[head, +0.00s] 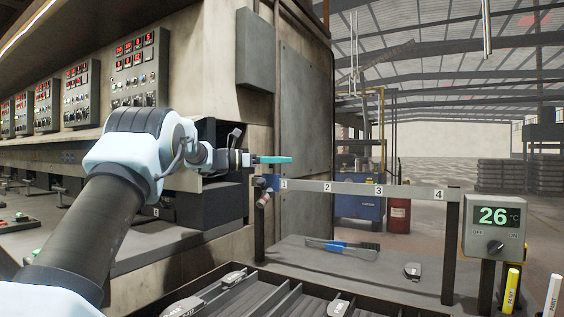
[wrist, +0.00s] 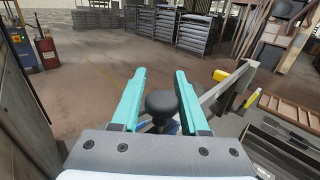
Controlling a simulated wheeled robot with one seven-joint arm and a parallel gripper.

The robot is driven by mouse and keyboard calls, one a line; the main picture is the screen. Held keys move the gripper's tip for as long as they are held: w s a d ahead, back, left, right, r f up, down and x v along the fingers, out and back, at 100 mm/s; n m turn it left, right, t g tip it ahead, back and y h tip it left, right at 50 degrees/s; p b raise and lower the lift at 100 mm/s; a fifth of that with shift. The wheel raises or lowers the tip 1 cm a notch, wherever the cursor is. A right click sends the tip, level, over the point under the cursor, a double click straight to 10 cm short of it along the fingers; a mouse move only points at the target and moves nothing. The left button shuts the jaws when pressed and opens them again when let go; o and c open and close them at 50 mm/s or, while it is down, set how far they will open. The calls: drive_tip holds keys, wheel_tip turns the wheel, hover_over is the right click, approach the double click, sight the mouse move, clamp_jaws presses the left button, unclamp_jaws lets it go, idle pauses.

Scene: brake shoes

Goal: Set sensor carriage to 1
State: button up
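The sensor carriage (head: 273,182) is a small blue block with a dark knob, at the left end of the grey rail (head: 355,189), beside the 1 plate (head: 284,185). The rail also carries plates 2 (head: 327,187), 3 (head: 378,191) and 4 (head: 439,195). My gripper (head: 288,160) has teal fingers pointing right, just above the carriage in the head view. In the wrist view my gripper (wrist: 160,74) is open, and the round black knob (wrist: 160,101) shows between the fingers with gaps on both sides. The fingers hold nothing.
A display box (head: 494,226) reading 26 with a dial stands right of the rail. A blue-handled brush (head: 341,246) and a brake shoe (head: 412,270) lie on the table under the rail. A dark slotted tray (head: 262,290) with shoes is in front. Paint markers (head: 511,290) stand at right.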

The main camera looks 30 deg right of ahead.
drive_tip(key=o, duration=0.4)
drive_tip(key=shift+w+a, duration=0.1)
drive_tip(key=shift+a, duration=0.1)
drive_tip(key=b+v, duration=0.2)
drive_tip(key=v, duration=0.8)
drive_tip(key=shift+w+a, duration=0.1)
drive_tip(key=shift+a, duration=0.2)
